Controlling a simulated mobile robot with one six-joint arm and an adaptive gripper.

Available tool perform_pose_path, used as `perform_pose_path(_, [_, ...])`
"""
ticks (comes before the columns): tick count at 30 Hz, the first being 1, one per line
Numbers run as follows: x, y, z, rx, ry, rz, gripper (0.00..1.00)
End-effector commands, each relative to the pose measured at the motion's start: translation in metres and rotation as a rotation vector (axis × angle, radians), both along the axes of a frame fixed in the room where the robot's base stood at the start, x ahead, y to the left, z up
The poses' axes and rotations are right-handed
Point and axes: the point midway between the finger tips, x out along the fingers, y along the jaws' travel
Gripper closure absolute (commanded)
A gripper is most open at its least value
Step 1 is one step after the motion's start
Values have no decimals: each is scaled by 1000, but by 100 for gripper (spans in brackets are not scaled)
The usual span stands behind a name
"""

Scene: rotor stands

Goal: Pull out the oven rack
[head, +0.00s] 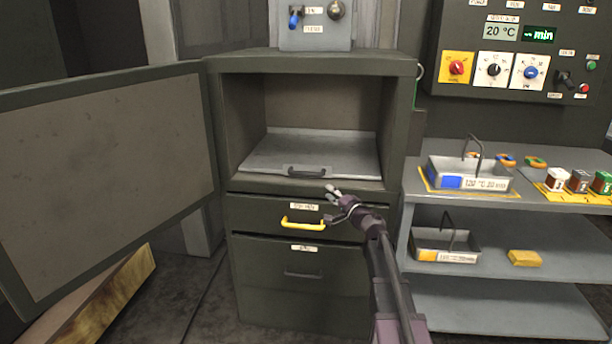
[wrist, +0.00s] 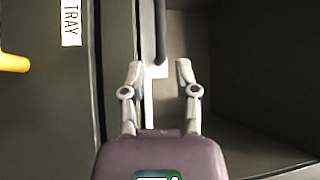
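The oven rack (head: 325,146) is a grey sheet lying inside the open oven compartment (head: 260,105). A dark bar handle (head: 306,172) is fixed to its front edge. My gripper (head: 333,190) is in front of the compartment's lower edge, just right of and below the handle in the head view. In the wrist view my gripper (wrist: 160,71) is open and empty. The rack handle (wrist: 160,28) shows there ahead of the gap between the fingertips. I cannot tell whether a finger touches it. The oven door (head: 105,165) stands wide open to the left.
A drawer with a yellow handle (head: 303,224) sits right below the compartment, and a lower drawer (head: 302,273) is under it. A shelf unit (head: 500,295) with baskets (head: 466,176) stands close on the right. A control panel (head: 522,50) is above it.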

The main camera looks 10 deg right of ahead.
Motion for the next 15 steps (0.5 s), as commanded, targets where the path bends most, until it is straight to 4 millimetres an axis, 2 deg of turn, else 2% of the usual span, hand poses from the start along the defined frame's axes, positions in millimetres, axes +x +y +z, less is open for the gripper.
perform_pose_path(8, [19,9,3,-1,0,2,61])
perform_pose_path(15, [49,24,8,0,0,2,61])
